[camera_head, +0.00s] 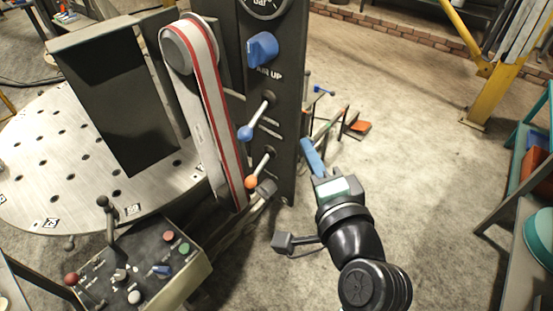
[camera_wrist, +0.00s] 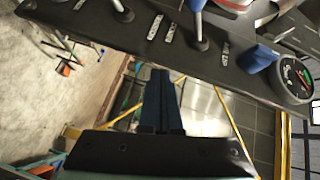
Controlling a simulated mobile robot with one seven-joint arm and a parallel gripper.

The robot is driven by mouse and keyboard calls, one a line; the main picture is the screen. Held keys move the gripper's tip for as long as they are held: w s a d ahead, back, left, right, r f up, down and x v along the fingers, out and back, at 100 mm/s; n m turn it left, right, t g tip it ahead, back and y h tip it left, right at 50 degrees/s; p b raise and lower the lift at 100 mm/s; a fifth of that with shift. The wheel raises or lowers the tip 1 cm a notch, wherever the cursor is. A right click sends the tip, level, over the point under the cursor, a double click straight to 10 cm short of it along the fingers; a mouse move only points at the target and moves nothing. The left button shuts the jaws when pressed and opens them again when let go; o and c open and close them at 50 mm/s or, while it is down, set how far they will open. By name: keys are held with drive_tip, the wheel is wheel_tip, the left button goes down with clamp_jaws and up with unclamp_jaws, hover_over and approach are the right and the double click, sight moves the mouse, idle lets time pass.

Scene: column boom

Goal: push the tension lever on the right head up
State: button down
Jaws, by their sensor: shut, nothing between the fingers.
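A dark upright panel (camera_head: 287,175) carries two levers and a blue knob. The upper lever (camera_head: 259,117) has a blue ball, the lower lever (camera_head: 262,165) an orange ball; both hang down and to the left. I cannot read which is the tension lever. My gripper (camera_head: 306,143) has blue fingers, shut and empty, just right of the panel and apart from both levers. In the wrist view, the shut fingers (camera_wrist: 160,72) lie below the panel (camera_wrist: 85,22). The blue-ball lever (camera_wrist: 201,40) and the orange-ball lever (camera_wrist: 121,9) show only partly there.
The blue knob (camera_head: 262,49) and a gauge (camera_head: 265,5) sit above the levers. A red-and-white belt (camera_head: 217,110) runs close left of them. A control box (camera_head: 150,255) stands lower left, a round perforated table (camera_head: 40,170) behind it. Open floor (camera_head: 420,140) lies right.

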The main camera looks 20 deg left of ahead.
sight(259, 169)
drive_tip(key=s+a+f+m+g+y, duration=0.1)
drive_tip(key=s+f+m+g+y, duration=0.1)
drive_tip(key=s+f, duration=0.4)
wheel_tip(259, 169, down, 5)
drive_tip(key=m+g, duration=0.1)
drive_tip(key=m, duration=0.1)
drive_tip(key=shift+a+f+m+g+y, duration=0.15)
drive_tip(key=shift+a+m+g+y, duration=0.15)
drive_tip(key=shift+m, duration=0.1)
drive_tip(key=x, duration=1)
drive_tip(key=shift+w+d+p, duration=0.1)
drive_tip(key=shift+p, duration=0.3)
drive_tip(key=shift+r+p, duration=0.3)
drive_tip(key=shift+p, duration=0.55)
